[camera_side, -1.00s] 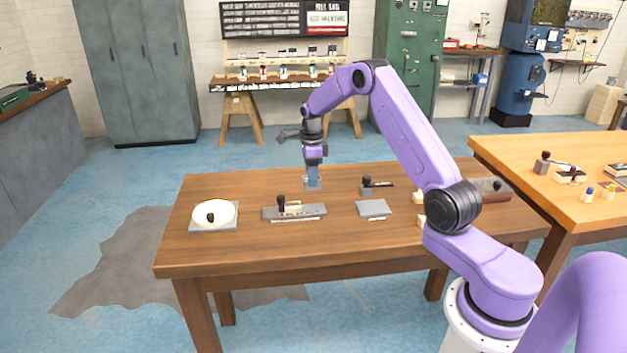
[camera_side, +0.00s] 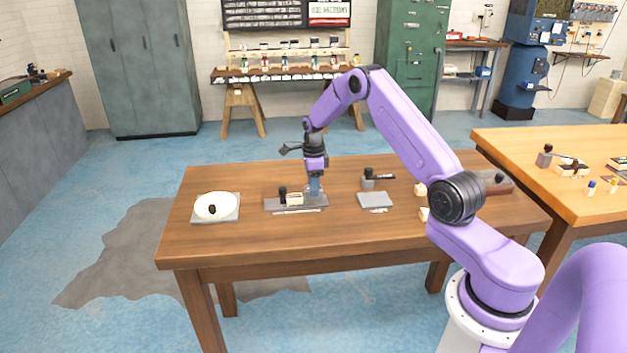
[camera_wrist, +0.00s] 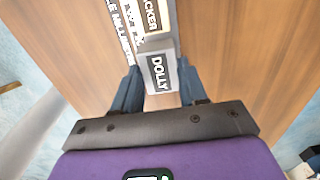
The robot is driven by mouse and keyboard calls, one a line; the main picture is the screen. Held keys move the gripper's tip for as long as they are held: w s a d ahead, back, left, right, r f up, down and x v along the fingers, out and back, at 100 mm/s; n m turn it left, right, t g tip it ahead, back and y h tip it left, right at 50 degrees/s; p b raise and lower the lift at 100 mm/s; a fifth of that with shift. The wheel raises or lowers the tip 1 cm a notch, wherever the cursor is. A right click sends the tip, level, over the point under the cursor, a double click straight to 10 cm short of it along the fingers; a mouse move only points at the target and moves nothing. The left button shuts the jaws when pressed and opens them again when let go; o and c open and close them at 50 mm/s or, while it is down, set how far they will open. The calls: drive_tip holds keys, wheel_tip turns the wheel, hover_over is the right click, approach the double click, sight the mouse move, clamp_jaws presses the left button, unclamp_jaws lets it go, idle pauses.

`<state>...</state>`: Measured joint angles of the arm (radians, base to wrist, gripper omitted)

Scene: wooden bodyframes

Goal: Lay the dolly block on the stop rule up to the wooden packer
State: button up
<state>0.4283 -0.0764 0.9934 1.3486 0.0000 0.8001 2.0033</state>
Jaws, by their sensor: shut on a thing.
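My gripper (camera_wrist: 159,82) is shut on the dolly block (camera_wrist: 158,72), a grey block with a dark DOLLY label. In the side view my gripper (camera_side: 314,192) is low at the right end of the grey stop rule (camera_side: 290,207); the block is hard to make out there. The pale wooden packer (camera_side: 295,198) lies on the rule, left of my gripper, beside a black knob (camera_side: 283,192). In the wrist view the packer's label (camera_wrist: 152,15) is just ahead of the block, in line with it. I cannot tell whether block and packer touch, or whether the block rests on the rule.
A white round dish (camera_side: 215,206) on a grey plate stands at the left. A grey plate (camera_side: 375,200) and a dark-knobbed block (camera_side: 368,183) are to the right, with small pale blocks (camera_side: 420,190) further right. The table's front strip is clear.

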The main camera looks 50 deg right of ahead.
drive_tip(key=shift+f, duration=0.55)
idle(0.9)
drive_tip(key=shift+w+a, duration=0.25)
drive_tip(key=shift+w, duration=0.05)
idle(1.6)
drive_tip(key=o, duration=1.2)
drive_tip(key=shift+f, duration=0.1)
drive_tip(key=shift+o, duration=0.2)
wheel_tip(320, 180, up, 18)
drive_tip(key=shift+f, duration=0.2)
